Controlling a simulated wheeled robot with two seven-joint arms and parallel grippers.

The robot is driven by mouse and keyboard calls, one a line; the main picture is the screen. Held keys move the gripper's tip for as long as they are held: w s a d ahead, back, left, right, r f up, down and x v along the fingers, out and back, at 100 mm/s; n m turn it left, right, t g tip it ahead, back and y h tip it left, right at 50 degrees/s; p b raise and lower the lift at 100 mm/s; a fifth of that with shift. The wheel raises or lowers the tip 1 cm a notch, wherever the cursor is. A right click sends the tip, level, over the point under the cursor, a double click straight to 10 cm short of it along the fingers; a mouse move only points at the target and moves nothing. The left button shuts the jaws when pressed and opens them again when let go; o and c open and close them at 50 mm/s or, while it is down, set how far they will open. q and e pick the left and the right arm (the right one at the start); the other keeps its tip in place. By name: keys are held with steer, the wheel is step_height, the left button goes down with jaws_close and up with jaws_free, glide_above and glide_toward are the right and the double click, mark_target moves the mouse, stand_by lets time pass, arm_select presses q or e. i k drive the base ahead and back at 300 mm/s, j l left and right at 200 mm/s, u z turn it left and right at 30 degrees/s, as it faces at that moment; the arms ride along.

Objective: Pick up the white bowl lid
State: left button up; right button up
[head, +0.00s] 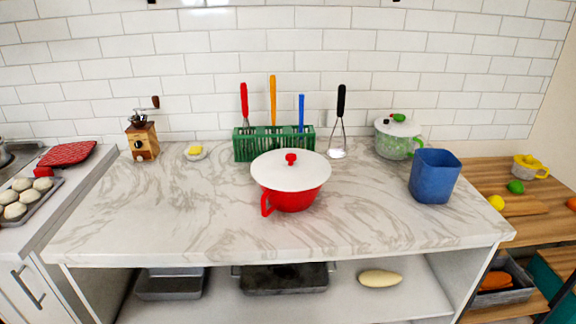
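A white lid (272,172) with a red knob (291,158) sits on top of a red bowl (292,200) near the middle of the marble counter. The bowl has a red handle at its front left. A second white lid (396,126) with a green knob sits on a green patterned pot (396,147) at the back right. Neither of my grippers is in the head view.
A green rack (246,147) with utensils stands behind the bowl. A blue container (434,176) is to its right. A wooden grinder (143,141) and a small dish (195,153) stand back left. The counter's front and left are clear. Trays (171,284) lie on the shelf below.

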mark_target(289, 169)
steer(key=i+l, duration=0.2)
steer(key=l, duration=0.2)
steer(key=i+l, duration=0.2)
steer(key=l, duration=0.15)
steer(key=i+l, duration=0.2)
steer(key=l, duration=0.2)
steer(key=j+u, duration=0.05)
